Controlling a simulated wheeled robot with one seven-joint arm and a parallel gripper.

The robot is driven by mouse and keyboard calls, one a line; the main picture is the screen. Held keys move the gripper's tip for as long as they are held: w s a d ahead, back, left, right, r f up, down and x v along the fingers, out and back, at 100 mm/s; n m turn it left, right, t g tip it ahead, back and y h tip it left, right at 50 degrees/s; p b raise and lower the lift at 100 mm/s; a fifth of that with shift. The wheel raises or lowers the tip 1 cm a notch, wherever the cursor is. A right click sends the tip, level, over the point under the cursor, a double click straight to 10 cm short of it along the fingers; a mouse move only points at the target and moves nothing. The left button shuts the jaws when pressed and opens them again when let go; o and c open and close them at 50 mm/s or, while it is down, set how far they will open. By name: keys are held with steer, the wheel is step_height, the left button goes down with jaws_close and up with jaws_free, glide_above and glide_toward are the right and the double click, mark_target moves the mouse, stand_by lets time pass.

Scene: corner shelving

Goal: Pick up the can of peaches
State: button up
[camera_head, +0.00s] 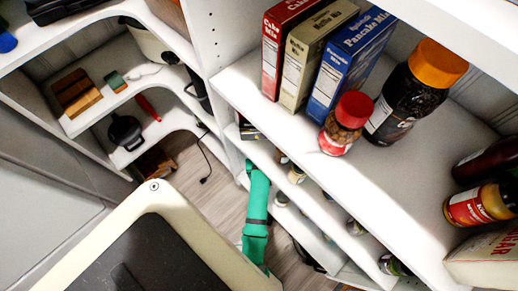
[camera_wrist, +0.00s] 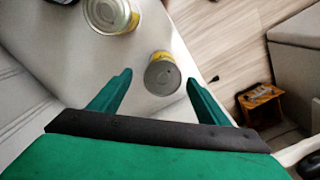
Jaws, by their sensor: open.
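In the wrist view, a can (camera_wrist: 162,76) with a plain metal end and a thin yellow label edge stands near the edge of a white shelf. Its label is too small to read, so I cannot tell whether it holds peaches. A second metal-topped can (camera_wrist: 110,14) with a yellow label stands farther left, cut by the top edge. My gripper (camera_wrist: 160,80) is open, with its two green fingers on either side of the nearer can in the picture. I cannot tell how much gap lies between fingertips and can. In the head view the gripper is hidden below the upper shelf.
In the head view, the upper shelf (camera_head: 290,140) holds a red box (camera_head: 286,45), a blue pancake mix box (camera_head: 345,62), a red-lidded jar (camera_head: 345,123) and an orange-lidded jar (camera_head: 415,90). Small containers stand on lower shelves. Open wooden floor (camera_wrist: 225,45) lies right of the cans.

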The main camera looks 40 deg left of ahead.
steer(key=shift+s+a+f, duration=0.1)
steer(key=shift+f, duration=1.65)
steer(key=shift+s+f, duration=0.1)
steer(key=shift+f, duration=1.65)
steer(key=c, duration=1.5)
steer(key=shift+r, duration=0.1)
